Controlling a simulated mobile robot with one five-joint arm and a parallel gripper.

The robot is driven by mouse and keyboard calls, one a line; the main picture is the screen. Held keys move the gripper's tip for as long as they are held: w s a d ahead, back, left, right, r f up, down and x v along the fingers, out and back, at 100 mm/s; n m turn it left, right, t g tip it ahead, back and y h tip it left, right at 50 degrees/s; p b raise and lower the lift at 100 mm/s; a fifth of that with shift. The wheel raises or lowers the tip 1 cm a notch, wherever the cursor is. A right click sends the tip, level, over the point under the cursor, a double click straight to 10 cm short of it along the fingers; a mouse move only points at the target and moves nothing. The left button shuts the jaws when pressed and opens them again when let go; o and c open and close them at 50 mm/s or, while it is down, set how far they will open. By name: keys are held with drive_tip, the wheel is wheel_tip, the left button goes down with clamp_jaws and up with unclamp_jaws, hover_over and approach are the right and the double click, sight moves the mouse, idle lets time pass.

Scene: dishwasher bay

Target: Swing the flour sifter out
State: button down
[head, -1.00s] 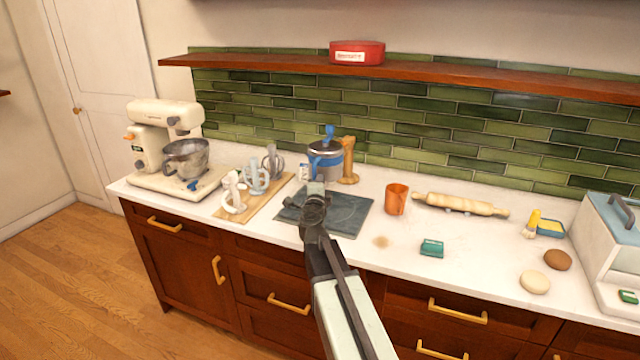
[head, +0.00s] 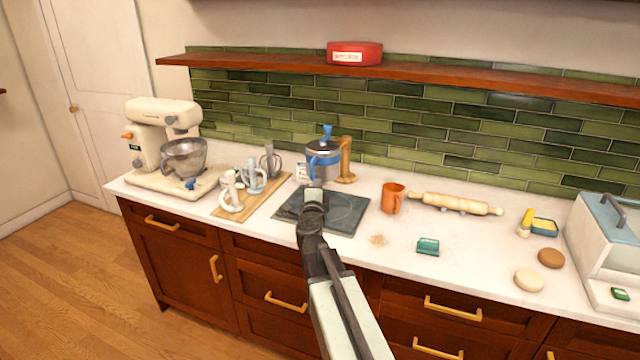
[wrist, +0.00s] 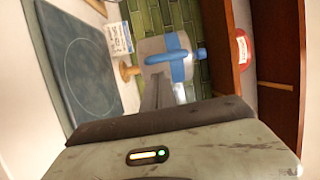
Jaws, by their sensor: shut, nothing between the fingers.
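The flour sifter (head: 322,168) is a grey metal canister with a blue band and a blue handle. It is beside a wooden post (head: 346,160) at the back of the counter, behind the dark square plate. My gripper (head: 313,192) is in front of the sifter and looks apart from it, over the plate. In the wrist view the sifter (wrist: 156,47) appears sideways beyond the gripper (wrist: 158,90). My gripper is shut and empty, and its dark body hides part of the sifter there.
The dark plate (head: 345,212) lies under my gripper. A board with whisk-like attachments (head: 262,198) and a stand mixer (head: 160,150) are left. An orange mug (head: 391,198) and a rolling pin (head: 455,204) are right. A small card (wrist: 118,38) stands by the sifter. A shelf (head: 420,80) runs above.

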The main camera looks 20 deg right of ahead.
drive_tip(key=s+a, duration=0.1)
drive_tip(key=a, duration=0.5)
drive_tip(key=shift+s, duration=0.2)
